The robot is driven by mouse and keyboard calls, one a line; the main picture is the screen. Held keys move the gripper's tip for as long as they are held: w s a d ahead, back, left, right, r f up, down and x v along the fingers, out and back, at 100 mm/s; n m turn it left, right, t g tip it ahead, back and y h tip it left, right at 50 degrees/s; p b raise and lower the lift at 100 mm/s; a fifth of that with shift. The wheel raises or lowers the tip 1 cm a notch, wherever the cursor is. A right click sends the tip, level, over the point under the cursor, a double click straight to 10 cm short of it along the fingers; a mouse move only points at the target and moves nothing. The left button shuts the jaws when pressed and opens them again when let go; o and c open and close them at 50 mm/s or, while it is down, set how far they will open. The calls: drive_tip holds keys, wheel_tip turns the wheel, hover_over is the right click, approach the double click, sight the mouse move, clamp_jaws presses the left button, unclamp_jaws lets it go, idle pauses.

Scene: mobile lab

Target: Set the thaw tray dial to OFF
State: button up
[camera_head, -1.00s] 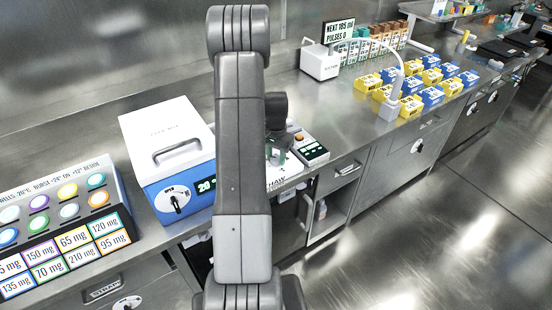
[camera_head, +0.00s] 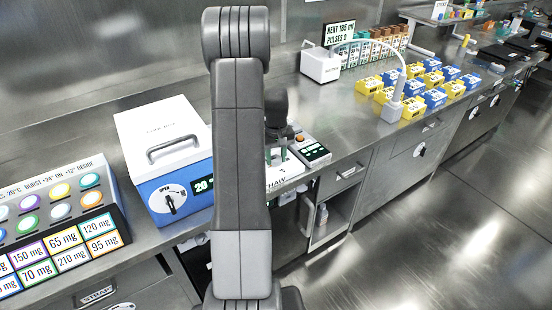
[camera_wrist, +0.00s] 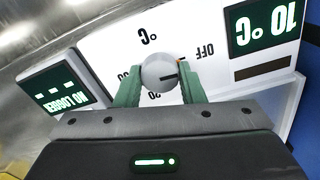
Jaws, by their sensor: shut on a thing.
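The thaw tray (camera_head: 283,179) stands on the counter just right of my arm, mostly hidden behind it in the head view. In the wrist view its panel (camera_wrist: 108,55) appears upside down, with OFF right of the dial knob (camera_wrist: 158,70). The round grey knob has a black pointer line aimed to the right, a little below the OFF label; a small orange mark shows beside the right finger. My gripper (camera_wrist: 160,83) has its green fingers shut on the knob, one on each side. The tray's display reads 10 °C.
A blue-and-white box (camera_head: 160,150) with its own dial stands left of my arm. A panel of coloured buttons and mg labels (camera_head: 60,225) is further left. Yellow and blue boxes (camera_head: 410,92) and a white dispenser (camera_head: 320,66) stand to the right.

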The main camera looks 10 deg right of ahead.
sight(276, 158)
drive_tip(key=shift+n, duration=0.5)
drive_tip(key=o, duration=1)
drive_tip(key=shift+r, duration=0.1)
wheel_tip(276, 158, up, 14)
drive_tip(key=shift+f+b, duration=0.15)
drive_tip(key=shift+b, duration=0.35)
drive_tip(key=shift+f, duration=0.1)
wheel_tip(276, 158, down, 14)
drive_tip(key=shift+r+p, duration=0.1)
drive_tip(key=shift+p, duration=0.3)
